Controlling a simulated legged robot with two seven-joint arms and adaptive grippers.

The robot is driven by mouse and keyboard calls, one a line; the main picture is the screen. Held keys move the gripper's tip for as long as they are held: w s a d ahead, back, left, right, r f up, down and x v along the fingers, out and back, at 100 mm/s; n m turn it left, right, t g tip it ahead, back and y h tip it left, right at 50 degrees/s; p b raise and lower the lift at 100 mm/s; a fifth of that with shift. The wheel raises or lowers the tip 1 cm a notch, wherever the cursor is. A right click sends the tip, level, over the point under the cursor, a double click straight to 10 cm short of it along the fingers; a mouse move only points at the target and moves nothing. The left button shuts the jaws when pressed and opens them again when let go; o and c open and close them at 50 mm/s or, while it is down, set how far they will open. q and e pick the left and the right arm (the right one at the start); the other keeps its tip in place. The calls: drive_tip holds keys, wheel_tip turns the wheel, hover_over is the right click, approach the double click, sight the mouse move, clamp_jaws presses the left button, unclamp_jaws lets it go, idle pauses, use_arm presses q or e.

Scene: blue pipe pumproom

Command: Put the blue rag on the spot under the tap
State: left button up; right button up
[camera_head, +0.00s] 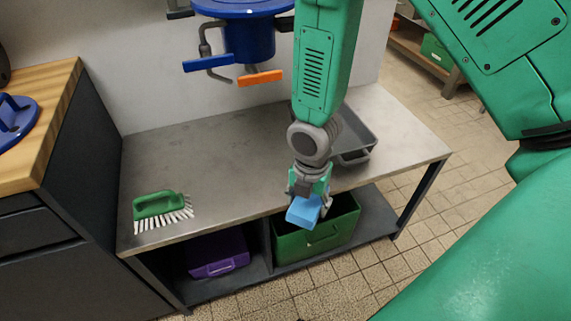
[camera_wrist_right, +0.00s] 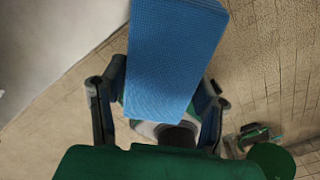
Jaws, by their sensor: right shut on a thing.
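The blue rag (camera_head: 304,211) is a folded light-blue block held in my right gripper (camera_head: 309,192), in front of the bench's front edge and above the green bin. In the right wrist view the rag (camera_wrist_right: 174,55) sticks out between the two fingers of the shut gripper (camera_wrist_right: 158,105). My left gripper is not in view.
A green brush (camera_head: 160,206) lies at the bench's left. A grey tray (camera_head: 357,135) stands at the right, partly behind my arm. A purple bin (camera_head: 217,253) and a green bin (camera_head: 330,235) sit on the lower shelf. The bench's middle is clear.

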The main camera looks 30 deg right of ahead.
drive_tip(key=b, duration=0.3)
hover_over(284, 172)
drive_tip(key=shift+f, duration=0.1)
wheel_tip(284, 172, down, 4)
drive_tip(key=shift+d+r+b, duration=0.1)
drive_tip(key=shift+r+b, duration=0.15)
drive_tip(key=shift+b, duration=0.7)
drive_tip(key=o, duration=1.1)
